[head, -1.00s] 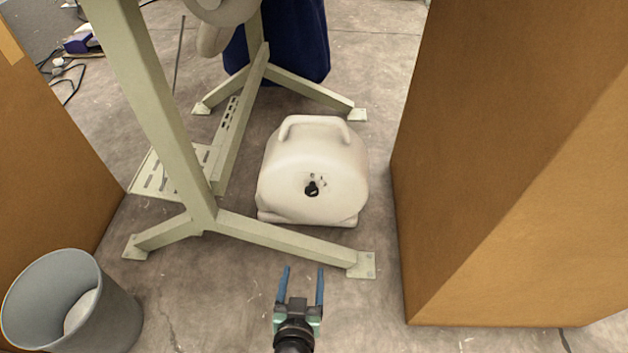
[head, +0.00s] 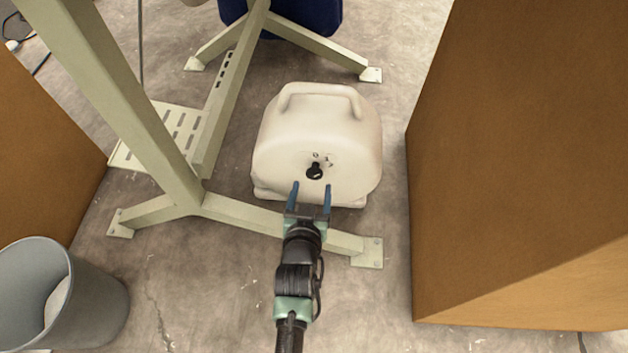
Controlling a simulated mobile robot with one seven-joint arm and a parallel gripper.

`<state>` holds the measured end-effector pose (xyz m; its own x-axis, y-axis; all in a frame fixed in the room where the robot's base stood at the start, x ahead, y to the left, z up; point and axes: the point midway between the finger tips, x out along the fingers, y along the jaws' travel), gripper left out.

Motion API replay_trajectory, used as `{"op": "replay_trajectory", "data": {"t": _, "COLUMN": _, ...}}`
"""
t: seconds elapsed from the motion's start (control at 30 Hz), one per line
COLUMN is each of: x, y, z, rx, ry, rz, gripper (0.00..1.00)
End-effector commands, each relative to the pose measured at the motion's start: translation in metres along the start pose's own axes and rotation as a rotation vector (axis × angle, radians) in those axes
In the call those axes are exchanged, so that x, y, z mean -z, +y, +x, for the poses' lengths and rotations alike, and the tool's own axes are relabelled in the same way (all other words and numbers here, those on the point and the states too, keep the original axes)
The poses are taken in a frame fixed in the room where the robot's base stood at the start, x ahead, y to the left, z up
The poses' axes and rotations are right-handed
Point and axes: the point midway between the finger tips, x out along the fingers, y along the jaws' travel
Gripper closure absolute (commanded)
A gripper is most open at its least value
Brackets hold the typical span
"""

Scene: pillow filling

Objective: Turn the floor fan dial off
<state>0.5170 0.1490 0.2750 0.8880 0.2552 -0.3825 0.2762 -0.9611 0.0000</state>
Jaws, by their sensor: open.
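The floor fan (head: 318,120) is a cream, rounded housing with a handle on top, standing on the concrete floor. Its black dial (head: 315,172) sits on the face toward me, with small dark marks just above it. My gripper (head: 312,187) is open, its two blue fingers pointing at the fan. In the picture the fingertips lie just below the dial, one to each side. I cannot tell whether they touch the fan. Nothing shows between the fingers.
A pale green metal frame (head: 240,213) stands left of the fan; its foot bar passes beneath my gripper. A large brown box (head: 500,180) stands right, another brown box (head: 40,150) left. A grey bin (head: 95,300) is at lower left. Bare floor lies right of the fan.

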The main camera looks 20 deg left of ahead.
Motion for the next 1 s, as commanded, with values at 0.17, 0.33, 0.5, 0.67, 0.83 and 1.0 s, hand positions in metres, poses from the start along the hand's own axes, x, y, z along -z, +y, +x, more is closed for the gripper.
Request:
{"op": "replay_trajectory", "data": {"t": 0.17, "x": -0.004, "y": 0.000, "z": 0.034, "rx": 0.001, "ry": 0.002, "rz": -0.001, "gripper": 0.28}}
{"op": "replay_trajectory", "data": {"t": 0.33, "x": -0.002, "y": 0.000, "z": 0.051, "rx": 0.001, "ry": 0.001, "rz": -0.001, "gripper": 0.28}}
{"op": "replay_trajectory", "data": {"t": 0.5, "x": 0.000, "y": 0.000, "z": 0.057, "rx": 0.000, "ry": 0.000, "rz": 0.000, "gripper": 0.28}}
{"op": "replay_trajectory", "data": {"t": 0.67, "x": 0.001, "y": 0.000, "z": 0.057, "rx": 0.000, "ry": -0.001, "rz": 0.000, "gripper": 0.28}}
{"op": "replay_trajectory", "data": {"t": 0.83, "x": 0.000, "y": 0.000, "z": 0.057, "rx": 0.000, "ry": 0.000, "rz": 0.000, "gripper": 0.41}}
{"op": "replay_trajectory", "data": {"t": 1.0, "x": 0.000, "y": 0.000, "z": 0.057, "rx": 0.000, "ry": 0.000, "rz": 0.000, "gripper": 0.71}}
